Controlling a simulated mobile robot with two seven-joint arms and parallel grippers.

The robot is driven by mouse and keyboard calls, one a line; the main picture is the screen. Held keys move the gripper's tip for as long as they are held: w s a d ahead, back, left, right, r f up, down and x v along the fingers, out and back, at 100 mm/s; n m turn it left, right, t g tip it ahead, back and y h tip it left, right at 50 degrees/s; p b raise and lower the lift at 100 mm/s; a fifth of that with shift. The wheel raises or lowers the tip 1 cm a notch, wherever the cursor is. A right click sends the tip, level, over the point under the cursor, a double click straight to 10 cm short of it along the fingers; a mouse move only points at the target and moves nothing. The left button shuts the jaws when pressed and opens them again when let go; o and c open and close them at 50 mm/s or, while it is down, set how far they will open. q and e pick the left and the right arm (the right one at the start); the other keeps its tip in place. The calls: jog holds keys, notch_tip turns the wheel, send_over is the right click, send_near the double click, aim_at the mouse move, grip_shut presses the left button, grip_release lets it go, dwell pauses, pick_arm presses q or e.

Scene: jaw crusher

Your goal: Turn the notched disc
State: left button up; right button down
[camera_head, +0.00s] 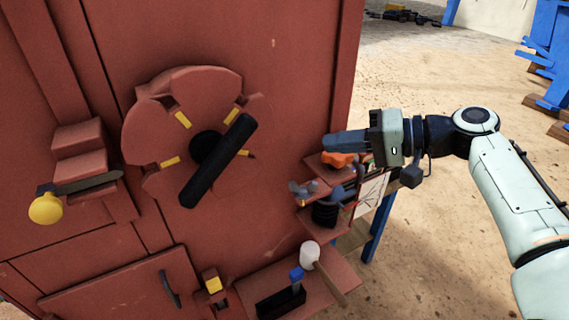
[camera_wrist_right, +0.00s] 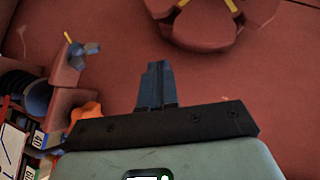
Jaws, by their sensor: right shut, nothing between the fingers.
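The notched disc (camera_head: 150,121) is a red round plate on the front of the red machine, with yellow marks near its notches. A black bar handle (camera_head: 219,160) crosses its hub and slants from lower left to upper right. In the right wrist view, part of the disc (camera_wrist_right: 204,28) shows at the top. My right gripper (camera_head: 328,143) is to the right of the disc, apart from it, its fingers pointing left. It also shows in the right wrist view (camera_wrist_right: 155,68), shut and empty. My left gripper is not in view.
A lever with a yellow knob (camera_head: 46,208) is at the left. Below my right gripper are an orange knob (camera_head: 340,159), a blue valve handle (camera_head: 303,190) and a shelf with a white-headed mallet (camera_head: 310,254). Open sandy floor lies to the right.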

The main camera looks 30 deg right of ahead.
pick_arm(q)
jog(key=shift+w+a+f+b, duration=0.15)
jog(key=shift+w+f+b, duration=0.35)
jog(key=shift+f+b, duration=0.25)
pick_arm(e)
jog(key=w+a+f, duration=0.4)
jog(key=w+a, duration=0.1)
jog(key=a, duration=0.4)
jog(key=shift+w+a, duration=0.2)
jog(key=shift+w, duration=0.15)
jog(key=shift+f, duration=0.1)
